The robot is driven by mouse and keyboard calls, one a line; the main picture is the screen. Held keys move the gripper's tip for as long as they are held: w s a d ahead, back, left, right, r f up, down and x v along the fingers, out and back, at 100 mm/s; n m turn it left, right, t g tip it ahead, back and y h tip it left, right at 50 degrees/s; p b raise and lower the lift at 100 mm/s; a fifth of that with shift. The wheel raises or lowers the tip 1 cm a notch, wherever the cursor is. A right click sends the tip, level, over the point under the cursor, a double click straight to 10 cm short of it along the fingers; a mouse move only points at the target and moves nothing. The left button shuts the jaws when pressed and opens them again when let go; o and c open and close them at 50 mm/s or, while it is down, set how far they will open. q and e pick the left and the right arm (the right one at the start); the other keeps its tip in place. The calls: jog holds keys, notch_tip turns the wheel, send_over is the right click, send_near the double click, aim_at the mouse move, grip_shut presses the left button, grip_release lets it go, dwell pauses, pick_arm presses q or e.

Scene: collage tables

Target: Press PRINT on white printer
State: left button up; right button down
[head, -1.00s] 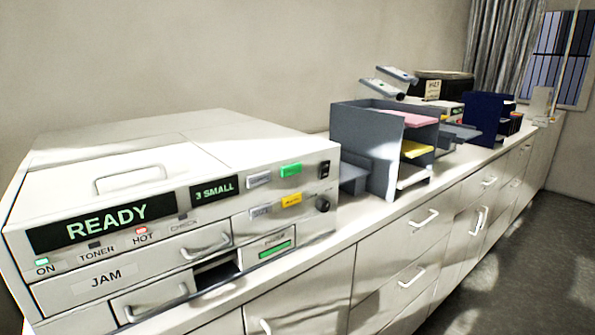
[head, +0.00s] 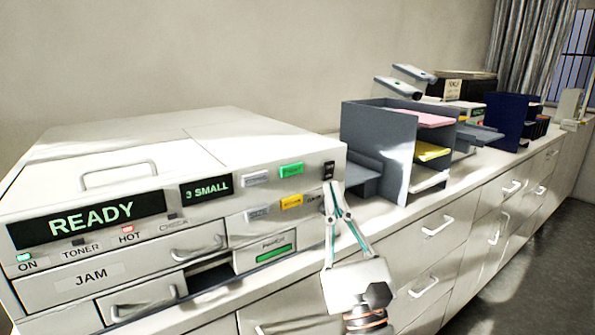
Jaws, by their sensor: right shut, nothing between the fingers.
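The white printer (head: 215,160) stands on the left of the counter. Its large display (head: 85,220) reads READY and a small display (head: 206,188) reads 3 SMALL. A green button (head: 291,170) is on the upper right of its front, its lettering too small to read. A yellow button (head: 291,201) is below it. My right gripper (head: 335,187) is shut and empty, fingers pointing up, in front of the printer's right front edge. It is right of and slightly below the green button, and appears apart from it. It hides the dark round knob there. My left gripper is not in view.
A grey paper organizer (head: 378,130) with coloured paper stands just right of the printer. Further back are a dark blue file holder (head: 508,118) and other office devices. Drawer handles (head: 437,227) stick out along the counter front.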

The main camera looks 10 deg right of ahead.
aim_at(291, 169)
jog(key=shift+w, duration=0.1)
dwell(0.3)
jog(key=shift+w+a+b, duration=0.25)
jog(key=shift+w+a, duration=0.25)
jog(key=shift+w, duration=0.85)
jog(key=shift+w+a+b, duration=0.3)
jog(key=shift+w+a, duration=0.25)
jog(key=shift+w, duration=0.8)
jog(key=shift+w+a+b, duration=0.25)
jog(key=shift+w+a, duration=0.25)
jog(key=shift+w, duration=0.85)
jog(key=shift+w+r, duration=0.1)
jog(key=shift+w, duration=0.05)
jog(key=shift+w+a, duration=0.1)
jog(key=shift+w, duration=0.15)
jog(key=shift+w+a, duration=0.2)
jog(key=shift+w, duration=0.2)
jog(key=shift+s, duration=0.1)
jog(key=shift+s+d, duration=0.3)
jog(key=shift+s, duration=0.4)
